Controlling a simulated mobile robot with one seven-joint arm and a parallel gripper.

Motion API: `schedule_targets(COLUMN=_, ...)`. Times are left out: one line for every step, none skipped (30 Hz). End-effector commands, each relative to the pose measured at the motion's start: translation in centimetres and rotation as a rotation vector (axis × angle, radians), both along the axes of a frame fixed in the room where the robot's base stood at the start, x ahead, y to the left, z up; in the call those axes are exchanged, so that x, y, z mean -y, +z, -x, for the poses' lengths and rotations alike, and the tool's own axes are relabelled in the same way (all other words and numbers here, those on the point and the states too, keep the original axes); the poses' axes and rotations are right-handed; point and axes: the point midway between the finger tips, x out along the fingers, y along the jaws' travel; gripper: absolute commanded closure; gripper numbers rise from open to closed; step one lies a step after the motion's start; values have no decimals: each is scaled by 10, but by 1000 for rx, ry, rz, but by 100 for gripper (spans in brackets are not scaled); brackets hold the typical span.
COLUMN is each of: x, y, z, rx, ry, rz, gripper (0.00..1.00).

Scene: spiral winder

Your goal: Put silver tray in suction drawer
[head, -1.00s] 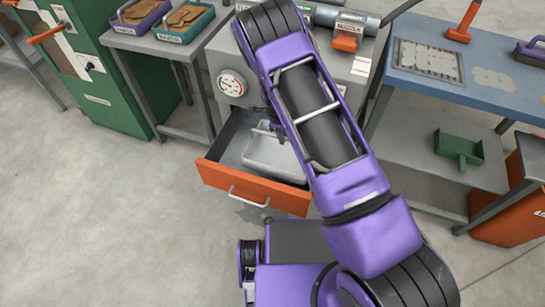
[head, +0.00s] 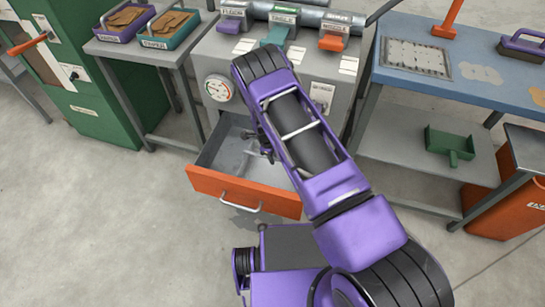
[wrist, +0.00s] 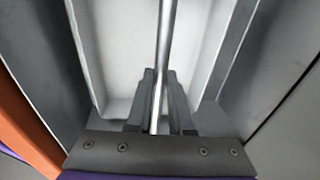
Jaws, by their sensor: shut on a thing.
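The silver tray (wrist: 105,45) has a pale floor and raised edges, with a thin metal bar (wrist: 166,45) along its middle. In the wrist view my gripper (wrist: 160,105) is shut on this bar, one dark finger on each side. The tray is within the open suction drawer (head: 245,192), which has an orange front and grey walls. In the head view my gripper (head: 264,143) is inside the drawer opening, and my purple arm hides most of the tray. I cannot tell whether the tray touches the drawer floor.
The grey machine with a round gauge (head: 219,88) stands behind the drawer. A blue table (head: 480,90) is at the right, with a green scoop (head: 450,146) on its lower shelf. Two small bins (head: 170,25) stand on the left table. The floor at left is clear.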

Motion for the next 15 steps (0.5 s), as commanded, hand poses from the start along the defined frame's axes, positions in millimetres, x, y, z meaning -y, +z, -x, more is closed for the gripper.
schedule_targets(x=0, y=1, z=-1, rx=1, ry=0, rz=-1, gripper=100)
schedule_targets(x=0, y=0, z=0, rx=1, ry=0, rz=-1, gripper=100)
schedule_targets(x=0, y=-1, z=0, rx=1, ry=0, rz=0, gripper=100)
schedule_targets(x=0, y=-1, z=0, rx=0, ry=0, rz=0, gripper=75)
schedule_targets(x=0, y=-1, z=0, rx=0, ry=0, rz=0, gripper=70)
schedule_targets(x=0, y=-1, z=0, rx=0, ry=0, rz=0, gripper=63)
schedule_targets(x=0, y=-1, z=0, rx=0, ry=0, rz=0, gripper=57)
schedule_targets(x=0, y=-1, z=0, rx=0, ry=0, rz=0, gripper=52)
schedule_targets(x=0, y=-1, z=0, rx=0, ry=0, rz=0, gripper=51)
schedule_targets(x=0, y=-1, z=0, rx=0, ry=0, rz=0, gripper=51)
schedule_targets(x=0, y=-1, z=0, rx=0, ry=0, rz=0, gripper=51)
schedule_targets(x=0, y=-1, z=0, rx=0, ry=1, rz=0, gripper=51)
schedule_targets(x=0, y=-1, z=0, rx=0, ry=0, rz=0, gripper=51)
schedule_targets(x=0, y=-1, z=0, rx=0, ry=0, rz=0, gripper=51)
schedule_targets(x=0, y=-1, z=0, rx=0, ry=0, rz=0, gripper=51)
